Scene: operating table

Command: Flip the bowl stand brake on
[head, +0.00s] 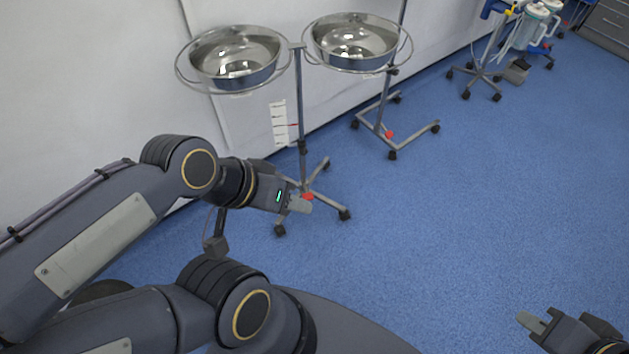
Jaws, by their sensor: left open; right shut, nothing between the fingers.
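Two wheeled bowl stands stand by the wall, each with a shiny metal bowl in a ring: the nearer bowl (236,60) on the left and the farther bowl (354,42) to its right. The nearer stand's pole (300,110) runs down to a base with black casters. A small red brake lever (308,197) shows at that base, partly hidden by my gripper. The farther stand has a similar red lever (389,134) in plain view. My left gripper (302,203) is open, its fingertips overlapping the nearer red lever; I cannot tell whether they touch. My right gripper (530,322) is shut and empty at the lower right.
The blue floor (480,210) is clear to the right of the stands. A white wall (90,80) runs behind them. A wheeled stand with canisters (528,30) is at the upper right, beside a grey cabinet (606,25). A white label strip (279,124) hangs near the nearer pole.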

